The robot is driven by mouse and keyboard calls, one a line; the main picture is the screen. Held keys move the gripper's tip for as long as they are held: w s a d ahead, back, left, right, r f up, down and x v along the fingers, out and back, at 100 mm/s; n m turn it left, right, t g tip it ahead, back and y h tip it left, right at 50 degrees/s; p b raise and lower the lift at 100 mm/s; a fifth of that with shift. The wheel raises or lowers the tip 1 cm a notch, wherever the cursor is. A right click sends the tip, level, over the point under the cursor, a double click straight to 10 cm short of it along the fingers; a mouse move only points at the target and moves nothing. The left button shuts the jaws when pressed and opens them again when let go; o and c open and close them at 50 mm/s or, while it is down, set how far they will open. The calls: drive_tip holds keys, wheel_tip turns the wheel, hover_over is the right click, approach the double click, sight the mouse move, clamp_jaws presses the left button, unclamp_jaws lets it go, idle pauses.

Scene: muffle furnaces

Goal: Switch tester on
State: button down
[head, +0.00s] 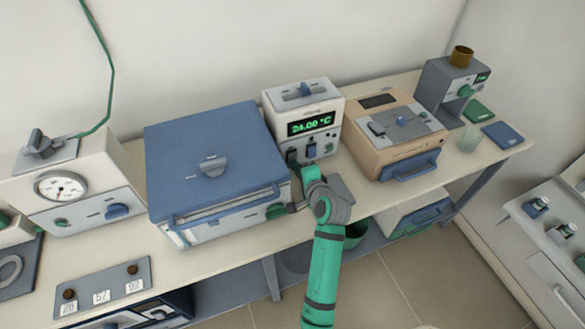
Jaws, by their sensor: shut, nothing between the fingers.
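No readable label tells me which device is the tester. A white box (312,108) with a lit green display reading about 24.00 °C stands at the back middle. Dark switch-like parts (293,156) are on its lower front; their position is too small to tell. A grey tower (452,88) at the right has a small lit display and a green knob. My gripper (305,166) is at the white box's lower front, partly hidden by my own wrist. It appears shut and empty; I cannot tell whether it touches the box.
A blue-lidded box (208,160) stands left of the white box. A tan box (398,137) with a blue handle stands to the right. A gauge unit (72,190) is at far left.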

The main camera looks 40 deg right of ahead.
drive_tip(key=shift+w+a, duration=0.15)
drive_tip(key=shift+a, duration=0.1)
drive_tip(key=shift+d, duration=0.15)
drive_tip(key=shift+r, duration=0.25)
drive_tip(key=shift+s+d+r, duration=0.1)
drive_tip(key=shift+s+r, duration=0.2)
drive_tip(key=shift+r, duration=0.25)
